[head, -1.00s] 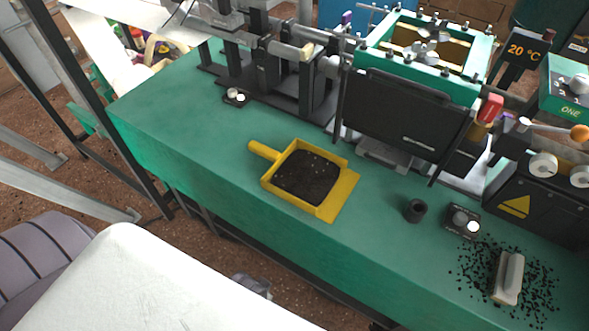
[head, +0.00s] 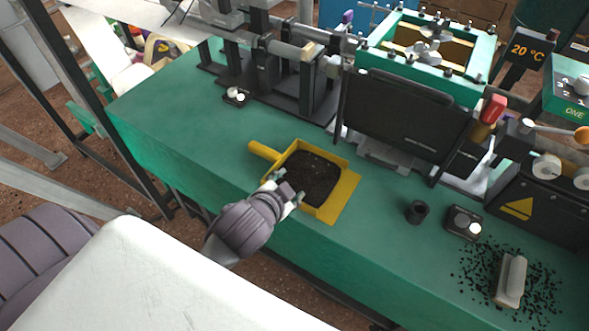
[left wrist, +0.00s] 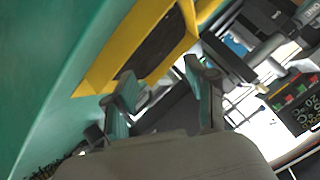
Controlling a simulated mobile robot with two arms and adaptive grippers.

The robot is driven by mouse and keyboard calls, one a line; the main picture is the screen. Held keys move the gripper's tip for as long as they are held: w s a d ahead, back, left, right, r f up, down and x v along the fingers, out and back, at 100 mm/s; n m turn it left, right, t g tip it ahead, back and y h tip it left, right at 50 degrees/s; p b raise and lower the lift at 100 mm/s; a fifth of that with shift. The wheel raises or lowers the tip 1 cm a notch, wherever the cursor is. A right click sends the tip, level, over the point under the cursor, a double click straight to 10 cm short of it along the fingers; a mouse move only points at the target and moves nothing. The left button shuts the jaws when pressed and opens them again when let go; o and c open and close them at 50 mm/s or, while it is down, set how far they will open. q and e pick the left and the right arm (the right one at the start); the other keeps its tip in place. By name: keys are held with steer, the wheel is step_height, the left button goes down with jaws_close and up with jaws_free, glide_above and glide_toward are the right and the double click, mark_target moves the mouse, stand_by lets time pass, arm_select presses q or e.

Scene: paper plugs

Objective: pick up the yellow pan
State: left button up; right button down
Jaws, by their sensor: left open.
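The yellow pan (head: 345,190) lies flat on the green bench (head: 185,120), filled with dark granules (head: 312,178). Its short handle (head: 264,150) points to the upper left. My left gripper (head: 291,193) is at the pan's near side and hides part of its near rim. In the left wrist view the gripper (left wrist: 160,92) is open and empty, with its fingers spread. The pan (left wrist: 100,75) shows there beyond the fingertips. I cannot tell whether a finger touches the pan. My right gripper is not in view.
A green-framed machine with a black panel (head: 405,115) stands behind the pan. A small black cup (head: 417,211) and a button box (head: 463,222) are to its right. A brush (head: 510,280) lies among spilled black granules.

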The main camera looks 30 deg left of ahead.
arm_select(q)
steer(key=w+d+r+m+t+h, duration=0.35)
steer(key=w+r+m, duration=0.2)
steer(key=r, duration=0.35)
steer(key=w+d+r+m+t+h, duration=0.3)
steer(key=w+d+r+m+t, duration=0.15)
steer(key=r+m, duration=0.35)
steer(key=d+r+m+g+h, duration=0.5)
steer(key=d+m+h, duration=0.55)
steer(key=m, duration=0.55)
steer(key=m+g+y+p, duration=0.1)
steer(key=m+g+y, duration=1.4)
steer(key=m, duration=0.4)
glide_above(270, 152)
steer(key=shift+t+y, duration=0.4)
steer(key=shift+t, duration=0.1)
step_height(270, 152, down, 20)
steer(key=shift+w+d+f, duration=0.1)
steer(key=shift+w, duration=0.05)
steer(key=shift+f, duration=0.5)
step_height(270, 152, down, 4)
steer(key=shift+f+p, duration=0.15)
steer(key=shift+p, duration=0.7)
steer(key=shift+f, duration=0.4)
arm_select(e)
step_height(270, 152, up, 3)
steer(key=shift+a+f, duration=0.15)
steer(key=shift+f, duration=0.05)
